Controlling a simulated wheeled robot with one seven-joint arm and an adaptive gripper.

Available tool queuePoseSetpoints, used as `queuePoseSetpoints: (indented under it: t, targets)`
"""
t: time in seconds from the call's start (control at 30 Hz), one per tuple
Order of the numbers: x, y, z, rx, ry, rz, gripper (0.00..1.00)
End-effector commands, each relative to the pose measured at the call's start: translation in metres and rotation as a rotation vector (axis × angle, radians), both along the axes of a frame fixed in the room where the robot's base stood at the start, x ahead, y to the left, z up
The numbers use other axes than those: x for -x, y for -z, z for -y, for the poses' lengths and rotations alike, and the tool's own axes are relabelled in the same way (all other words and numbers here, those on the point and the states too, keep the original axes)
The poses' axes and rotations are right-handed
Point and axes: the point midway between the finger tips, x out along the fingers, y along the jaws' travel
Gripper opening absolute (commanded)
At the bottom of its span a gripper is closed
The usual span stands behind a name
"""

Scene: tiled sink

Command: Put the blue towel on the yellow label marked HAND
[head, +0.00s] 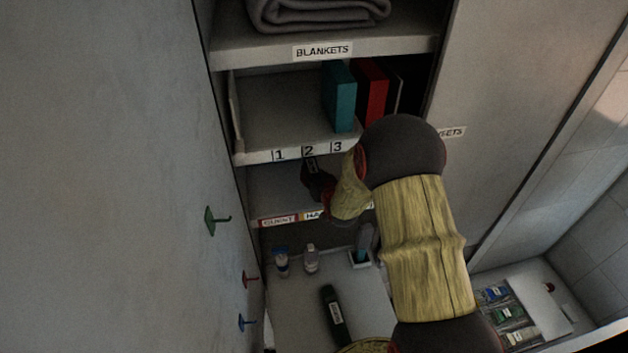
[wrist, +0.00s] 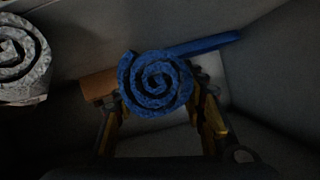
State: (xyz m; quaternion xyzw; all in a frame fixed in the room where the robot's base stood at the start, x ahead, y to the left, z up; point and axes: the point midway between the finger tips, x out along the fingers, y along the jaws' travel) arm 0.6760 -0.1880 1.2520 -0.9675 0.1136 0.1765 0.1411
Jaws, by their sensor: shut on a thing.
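The blue towel (wrist: 155,84) is a tight roll, seen end-on in the wrist view. My gripper (wrist: 160,92) is shut on it, with a yellow-and-dark finger on each side. In the head view my arm reaches into the shelf space below the numbered shelf; the fingertips and the towel are hidden there. The yellow label (head: 313,215) shows only its first letters, "HA", on that lower shelf's front edge. My wrist covers the rest of it. I cannot tell whether the towel touches the shelf.
A pale patterned roll (wrist: 22,62) lies left of the towel. A blue bar (wrist: 204,45) and a brown piece (wrist: 98,86) show behind it. The red GUEST label (head: 279,220) is left of HAND. The numbered shelf (head: 262,158) is above; bottles (head: 311,258) stand below.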

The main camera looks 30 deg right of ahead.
Motion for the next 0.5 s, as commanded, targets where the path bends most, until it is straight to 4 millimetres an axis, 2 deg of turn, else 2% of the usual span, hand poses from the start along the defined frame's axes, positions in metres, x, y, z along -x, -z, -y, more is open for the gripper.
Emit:
queuePoseSetpoints:
  t: [0.3,0.5]
  targets:
    - [-0.005,0.030,0.002,-0.001,0.000,-0.002,0.14]
    - [-0.005,0.036,0.002,0.000,0.000,0.002,0.14]
